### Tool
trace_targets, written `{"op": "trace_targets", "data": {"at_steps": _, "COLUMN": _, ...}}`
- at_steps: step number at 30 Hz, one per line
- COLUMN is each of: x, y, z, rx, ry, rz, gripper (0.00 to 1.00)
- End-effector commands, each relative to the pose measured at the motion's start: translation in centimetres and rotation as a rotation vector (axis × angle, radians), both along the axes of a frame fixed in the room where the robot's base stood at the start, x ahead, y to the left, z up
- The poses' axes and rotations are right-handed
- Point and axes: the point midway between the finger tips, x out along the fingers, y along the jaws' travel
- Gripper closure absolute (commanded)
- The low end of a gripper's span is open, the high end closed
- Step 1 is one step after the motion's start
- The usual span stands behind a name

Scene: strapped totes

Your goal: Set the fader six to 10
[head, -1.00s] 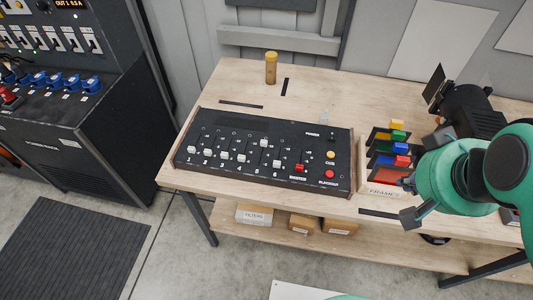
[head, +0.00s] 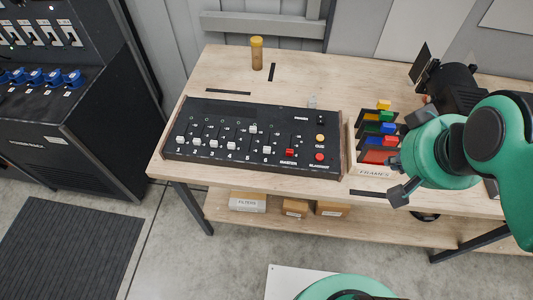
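The black fader console (head: 215,111) lies on the wooden table in the head view, with a row of white fader caps and a red master cap (head: 289,152). Fader six (head: 266,150) is the rightmost white cap, left of the master, and sits low in its slot near the console's front edge. Fader five's cap (head: 253,128) stands higher. The scale numbers are too small to read. My gripper (head: 396,180) is right of the console, by the frames box, well apart from fader six. Its dark fingers look spread, with nothing visible between them.
The frames box (head: 371,172) with coloured-tab frames stands just right of the console. A black stage lamp (head: 455,88) is behind my arm. An amber bottle (head: 257,54) stands at the back. The table (head: 310,70) behind the console is mostly clear.

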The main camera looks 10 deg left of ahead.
Motion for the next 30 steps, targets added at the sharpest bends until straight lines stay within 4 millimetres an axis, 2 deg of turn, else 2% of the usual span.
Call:
{"op": "trace_targets", "data": {"at_steps": 11, "x": 0.3, "y": 0.7, "z": -3.0, "rx": -0.157, "ry": 0.088, "rz": 0.191, "gripper": 1.00}}
{"op": "trace_targets", "data": {"at_steps": 30, "x": 1.8, "y": 2.9, "z": -8.7, "rx": -0.582, "ry": 0.236, "rz": 0.709, "gripper": 1.00}}
